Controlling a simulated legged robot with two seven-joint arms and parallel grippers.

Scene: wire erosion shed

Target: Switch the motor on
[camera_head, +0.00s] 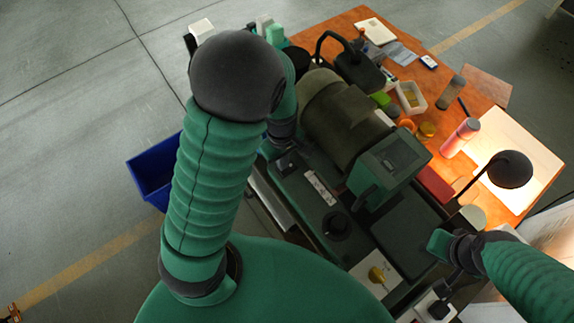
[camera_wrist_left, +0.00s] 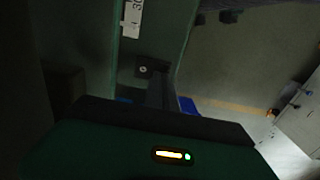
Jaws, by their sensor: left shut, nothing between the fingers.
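The motor (camera_head: 345,120) is a large olive-green machine body on a green bed. A small dark switch block (camera_head: 288,163) sits on the bed's near left end. It also shows in the left wrist view (camera_wrist_left: 146,68). My left gripper (camera_head: 270,151) is shut and empty, close beside this block. My own arm partly hides it, and I cannot tell whether it touches. A black knob (camera_head: 336,225) and a yellow knob on a pale plate (camera_head: 377,275) lie further right. My right gripper (camera_head: 440,243) is at the right, near the bed's edge; its jaw opening is unclear.
A white numbered strip (camera_head: 320,187) lies on the bed. The orange table (camera_head: 345,24) carries a pink bottle (camera_head: 460,138), a lit black lamp (camera_head: 510,169) and small containers. A blue bin (camera_head: 152,170) stands on the floor at left. Open floor lies further left.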

